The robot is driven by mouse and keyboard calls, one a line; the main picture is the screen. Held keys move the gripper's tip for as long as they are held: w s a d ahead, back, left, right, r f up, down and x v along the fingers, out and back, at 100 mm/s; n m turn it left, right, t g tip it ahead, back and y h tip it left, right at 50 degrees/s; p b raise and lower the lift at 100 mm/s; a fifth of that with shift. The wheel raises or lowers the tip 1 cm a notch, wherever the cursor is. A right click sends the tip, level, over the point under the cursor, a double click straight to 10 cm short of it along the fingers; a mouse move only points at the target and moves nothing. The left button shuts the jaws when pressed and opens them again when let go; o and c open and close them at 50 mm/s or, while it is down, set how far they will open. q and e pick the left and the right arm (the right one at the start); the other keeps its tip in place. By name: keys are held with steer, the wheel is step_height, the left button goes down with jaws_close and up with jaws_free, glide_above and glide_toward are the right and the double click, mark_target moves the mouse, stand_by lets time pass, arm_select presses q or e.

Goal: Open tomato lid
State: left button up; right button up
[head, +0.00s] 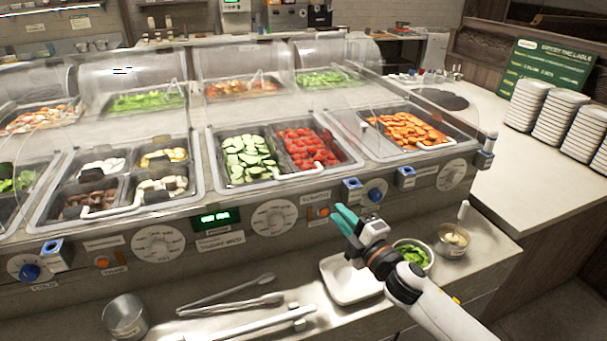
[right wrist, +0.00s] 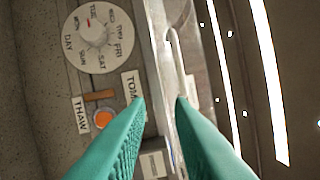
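The diced red tomatoes (head: 305,147) lie in the right half of a metal well, beside cucumber slices (head: 248,158). A pale bar handle (head: 298,174) runs along the front edge of the tomato section; the clear lid itself is hard to make out. My right gripper (head: 342,217) has teal fingers and is in front of the counter panel, below and right of the handle. In the right wrist view the fingers (right wrist: 160,100) are apart with nothing between them, and the handle (right wrist: 172,50) shows beyond the fingertips. My left gripper is not in view.
A dial (head: 274,218) and a blue knob (head: 375,191) are on the front panel. Below are a white tray (head: 350,281), a bowl of greens (head: 412,254), a sauce cup (head: 453,240) and tongs (head: 232,305). Carrots (head: 405,130) fill the well to the right.

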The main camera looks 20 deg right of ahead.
mark_target(304, 174)
steer(key=w+a+r+n+y+p, duration=0.1)
steer(key=w, duration=0.3)
steer(key=w+a+r+n+y+p, duration=0.1)
steer(key=w+a+r+n, duration=0.1)
steer(key=w, duration=0.2)
steer(key=w+a+r+n+y+p, duration=0.1)
steer(key=w+a+n, duration=0.1)
steer(key=w, duration=0.2)
steer(key=shift+w+a+r+y, duration=0.1)
steer(key=shift+r+y, duration=0.3)
jaws_close()
